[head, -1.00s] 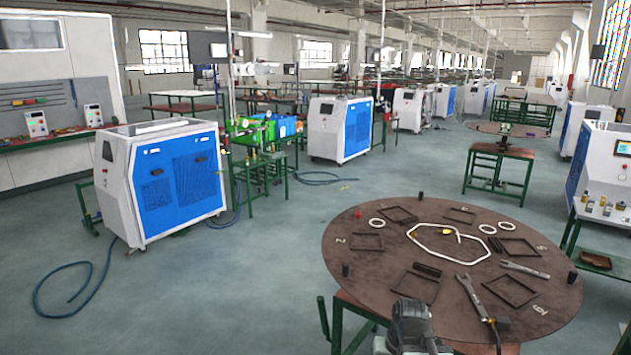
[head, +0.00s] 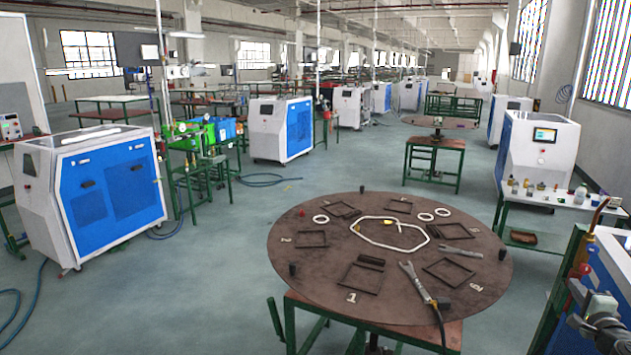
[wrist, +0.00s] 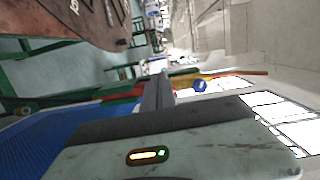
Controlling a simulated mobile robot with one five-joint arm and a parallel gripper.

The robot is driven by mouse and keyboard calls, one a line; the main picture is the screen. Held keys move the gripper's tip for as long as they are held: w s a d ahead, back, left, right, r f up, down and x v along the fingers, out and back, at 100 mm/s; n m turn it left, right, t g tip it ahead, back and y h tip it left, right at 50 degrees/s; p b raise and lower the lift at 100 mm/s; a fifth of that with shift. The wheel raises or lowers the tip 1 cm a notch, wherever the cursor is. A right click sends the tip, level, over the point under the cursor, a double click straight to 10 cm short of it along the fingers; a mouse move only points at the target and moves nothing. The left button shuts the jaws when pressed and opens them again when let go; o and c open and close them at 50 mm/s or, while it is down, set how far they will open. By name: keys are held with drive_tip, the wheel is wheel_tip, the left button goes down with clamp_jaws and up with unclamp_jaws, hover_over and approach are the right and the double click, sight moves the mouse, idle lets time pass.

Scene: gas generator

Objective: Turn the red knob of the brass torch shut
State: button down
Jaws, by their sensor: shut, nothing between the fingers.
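The torch (head: 590,239) stands upright at the right edge of the head view, with a copper tube on top and a yellow brass-coloured part below. In the wrist view its copper tube (wrist: 240,74) points right, beside a blue knob (wrist: 200,86). A small red part (head: 581,270) shows below the brass in the head view; I cannot tell for sure that it is the red knob. My gripper (wrist: 157,84) is shut and empty, its fingers near the torch's brass part in the wrist view. I cannot tell whether they touch it.
A round brown table (head: 330,285) with frames, rings and wrenches stands left of the arm. A green-framed stand (head: 560,295) is close by the torch. A white-and-blue machine (head: 540,150) and a side table with small fittings (head: 535,190) stand behind. Free floor lies beyond the round table.

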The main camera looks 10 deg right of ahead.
drive_tip(key=shift+m+h, duration=0.5)
drive_tip(key=shift+w+d+r, duration=0.15)
drive_tip(key=shift+w+d, duration=0.9)
drive_tip(key=shift+d, duration=0.3)
drive_tip(key=shift+w+d+r, duration=0.1)
drive_tip(key=shift+w+d, duration=0.95)
drive_tip(key=shift+d, duration=0.25)
drive_tip(key=shift+s+d, duration=0.3)
drive_tip(key=shift+d, duration=0.2)
drive_tip(key=shift+r, duration=0.15)
drive_tip(key=shift+a, duration=0.1)
drive_tip(key=v, duration=0.6)
drive_tip(key=shift+w+a, duration=0.15)
drive_tip(key=shift+a, duration=0.1)
